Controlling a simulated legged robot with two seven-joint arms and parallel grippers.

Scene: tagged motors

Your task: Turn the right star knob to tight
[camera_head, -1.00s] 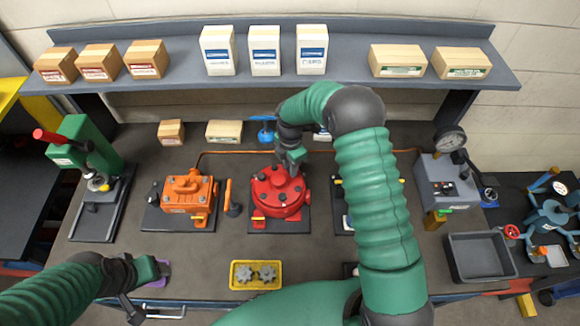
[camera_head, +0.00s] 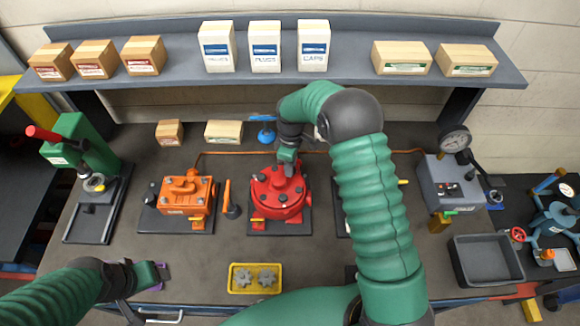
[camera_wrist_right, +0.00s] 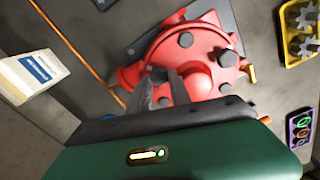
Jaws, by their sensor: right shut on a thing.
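A round red housing (camera_head: 265,184) stands on a dark plate in the middle of the bench, with several dark knobs on its top. It also shows in the right wrist view (camera_wrist_right: 205,80). My right gripper (camera_head: 289,168) reaches down to its back right part. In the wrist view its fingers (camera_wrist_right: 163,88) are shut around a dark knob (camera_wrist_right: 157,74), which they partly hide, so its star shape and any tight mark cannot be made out. My left gripper (camera_head: 150,272) is low at the left, beside a purple item (camera_head: 163,271); its jaw opening is unclear.
An orange pump (camera_head: 186,196) stands left of the housing, with an orange lever (camera_head: 228,197) between them. A yellow tray (camera_head: 233,284) with grey gears lies in front. A grey bin (camera_head: 486,262) is at right. A shelf with boxes runs behind.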

